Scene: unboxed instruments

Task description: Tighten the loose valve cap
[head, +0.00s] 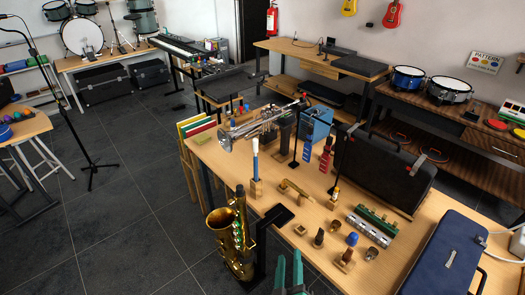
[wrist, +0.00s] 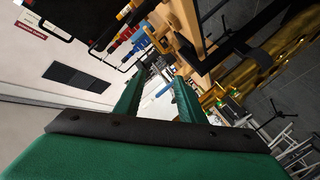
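A silver trumpet (head: 262,123) rests raised on a stand above the wooden table, its bell toward the left. Its valves are small in the head view, and I cannot make out which valve cap is loose. My gripper (head: 289,270) shows at the bottom edge of the head view as two green fingers, at the near side of the table and well apart from the trumpet. In the wrist view my gripper (wrist: 156,85) is open, with nothing between its fingers. I cannot clearly pick out the trumpet in the wrist view.
A brass saxophone (head: 232,238) stands at the table's near left edge. The table (head: 213,151) also holds a black case (head: 385,168), a blue case (head: 443,258), a blue box (head: 316,124), a brush-like item (head: 256,168) and several small parts.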

